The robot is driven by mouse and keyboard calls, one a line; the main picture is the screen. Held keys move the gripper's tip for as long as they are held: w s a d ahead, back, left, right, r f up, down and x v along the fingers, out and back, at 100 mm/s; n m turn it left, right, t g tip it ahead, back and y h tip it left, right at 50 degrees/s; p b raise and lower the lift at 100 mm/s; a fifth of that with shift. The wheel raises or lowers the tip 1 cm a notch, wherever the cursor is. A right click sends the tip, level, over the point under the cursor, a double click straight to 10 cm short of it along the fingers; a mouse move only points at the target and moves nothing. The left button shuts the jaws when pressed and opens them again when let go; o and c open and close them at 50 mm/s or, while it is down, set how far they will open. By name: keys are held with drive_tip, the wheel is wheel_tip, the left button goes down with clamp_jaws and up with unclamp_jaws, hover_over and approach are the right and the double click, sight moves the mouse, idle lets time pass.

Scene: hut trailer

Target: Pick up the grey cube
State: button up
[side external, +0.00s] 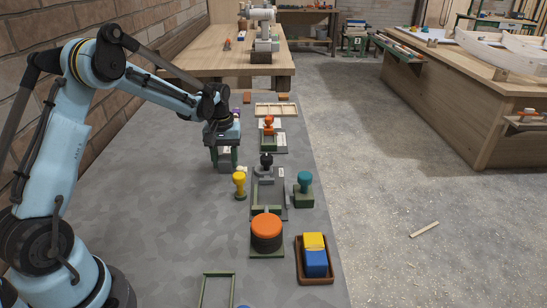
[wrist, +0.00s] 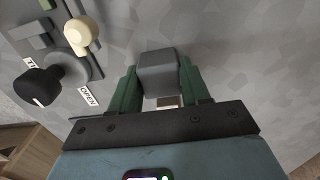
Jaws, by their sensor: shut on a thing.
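The grey cube (wrist: 158,72) shows in the wrist view between the two green fingers of my gripper (wrist: 159,88). The fingers are shut on it from both sides. In the side view my gripper (side external: 224,160) points down at the left of the row of items on the grey table. The cube cannot be made out clearly there, and I cannot tell whether it touches the table.
Near my gripper stand a yellow knob-shaped piece (side external: 239,183), a black-knobbed piece (side external: 266,161) and a teal-knobbed piece (side external: 304,183). An orange-topped round piece (side external: 266,229) and a brown tray (side external: 327,270) are nearer the front. The table's left side is clear.

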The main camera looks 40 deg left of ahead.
sight(225, 158)
drive_tip(key=shift+r, duration=0.1)
drive_tip(key=shift+r, duration=0.5)
wheel_tip(225, 158, up, 3)
drive_tip(key=shift+f, duration=0.15)
drive_tip(key=s+d+r, duration=0.2)
drive_tip(key=d, duration=0.7)
drive_tip(key=s+d+r, duration=0.3)
drive_tip(key=d, duration=0.6)
drive_tip(key=s+d+r, duration=0.3)
drive_tip(key=d, duration=0.7)
drive_tip(key=shift+s, duration=0.2)
drive_tip(key=shift+s+d+f, duration=0.1)
drive_tip(key=shift+d+f, duration=0.05)
drive_tip(key=w+a+f, duration=0.2)
drive_tip(key=a, duration=0.1)
drive_tip(key=w+a+f, duration=0.2)
drive_tip(key=a, duration=0.1)
drive_tip(key=w+a+f, duration=0.2)
drive_tip(key=a+f, duration=0.1)
drive_tip(key=shift+w+a, duration=0.15)
drive_tip(key=shift+f, duration=1.9)
